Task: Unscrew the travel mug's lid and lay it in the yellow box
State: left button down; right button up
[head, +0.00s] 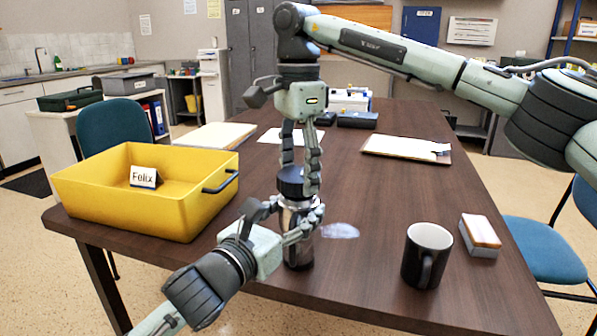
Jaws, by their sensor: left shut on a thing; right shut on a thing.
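The travel mug (299,252) stands upright near the table's front edge, with a dark base and a metallic middle. Its black lid (291,182) is on top of the body. My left gripper (302,228) comes in low from the left and is shut around the mug's body, hiding part of it. My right gripper (300,180) points down from above and is shut on the lid, one finger on each side. The yellow box (185,215) stands on the table to the left, with a small "Felix" card (145,177) inside it.
A black mug (426,255) and a small block with a white and wooden look (481,233) stand to the right on the brown table (370,200). A clear or whitish patch (340,230) lies beside the travel mug. A clipboard (406,148) lies farther back.

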aim_at(298, 174)
jog(key=shift+r, duration=2)
pick_arm(q)
jog(key=shift+c, duration=2.1)
grip_release()
jog(key=shift+s, duration=0.1)
